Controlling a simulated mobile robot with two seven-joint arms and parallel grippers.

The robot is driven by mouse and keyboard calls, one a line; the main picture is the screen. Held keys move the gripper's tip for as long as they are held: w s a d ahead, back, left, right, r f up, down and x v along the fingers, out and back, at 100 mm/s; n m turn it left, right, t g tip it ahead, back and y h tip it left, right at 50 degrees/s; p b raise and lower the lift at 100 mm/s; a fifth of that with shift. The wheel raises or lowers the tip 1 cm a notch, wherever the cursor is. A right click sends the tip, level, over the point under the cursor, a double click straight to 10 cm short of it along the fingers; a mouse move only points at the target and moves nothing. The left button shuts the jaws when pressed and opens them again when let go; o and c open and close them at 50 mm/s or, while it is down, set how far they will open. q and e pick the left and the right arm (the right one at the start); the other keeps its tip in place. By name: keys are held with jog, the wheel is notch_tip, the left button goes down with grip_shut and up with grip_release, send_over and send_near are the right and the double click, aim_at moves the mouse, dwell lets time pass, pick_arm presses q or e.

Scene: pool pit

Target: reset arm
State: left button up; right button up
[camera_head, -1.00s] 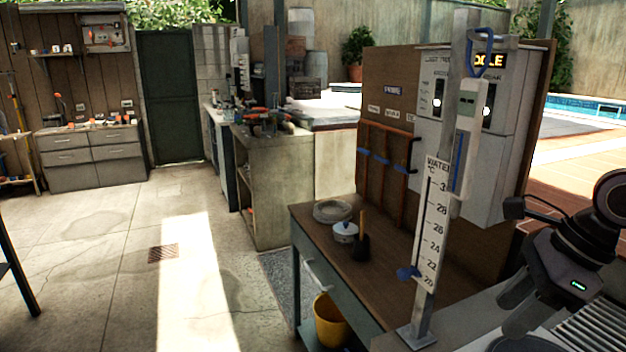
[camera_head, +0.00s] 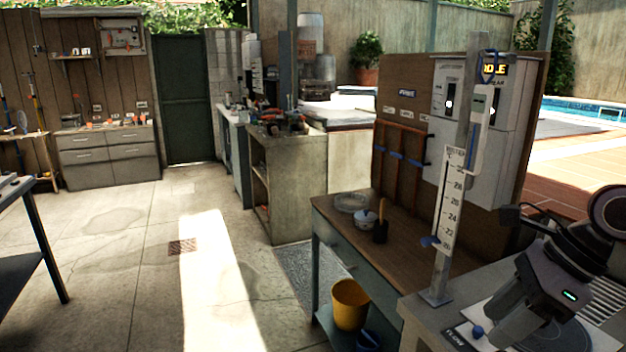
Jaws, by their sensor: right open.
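My right gripper (camera_head: 514,332) is at the lower right, pointing down and left over a grey counter (camera_head: 425,310). Its jaws are open, and I see nothing held between them. A pale plate with a dark lettered label (camera_head: 461,338) and a blue knob (camera_head: 477,331) lies by the fingertips. I cannot tell whether the fingers touch it. My left gripper is not in view.
A post with a white temperature scale (camera_head: 452,205) stands on the counter, left of my right arm. Behind it are a wooden bench (camera_head: 405,232) and a control box (camera_head: 505,150). A dark table (camera_head: 25,250) is at the left edge.

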jog(key=s+a+f+m+y+b, duration=0.1)
jog(key=a+f+m+y, duration=0.15)
jog(key=a+y, duration=0.45)
jog(key=s+a+f+m+y, duration=0.1)
jog(key=s+a+m+y, duration=0.1)
jog(key=a+m+y, duration=0.5)
jog(key=w+d+f+m+t+h+b, duration=0.15)
jog(key=f+m+t+h, duration=0.5)
jog(key=m, duration=0.65)
jog(key=w+d+f+m+t+h+b, duration=0.1)
jog(key=d+f+m+t+h, duration=0.25)
jog(key=f+m+t, duration=0.7)
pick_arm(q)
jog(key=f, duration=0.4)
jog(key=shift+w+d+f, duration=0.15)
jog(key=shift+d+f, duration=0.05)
pick_arm(e)
jog(key=s+d+f+m+g+h, duration=0.1)
jog(key=s+f+m+g+h, duration=0.2)
jog(key=s+f+m, duration=0.3)
jog(key=s+d+f+m+g+h, duration=0.2)
jog(key=s+f+m+g+h, duration=0.2)
jog(key=s+f+m, duration=0.3)
notch_tip(320, 180, down, 4)
jog(key=shift+s+d+f+m+g, duration=0.25)
jog(key=shift+s+m+g, duration=0.05)
jog(key=shift+m+g, duration=0.3)
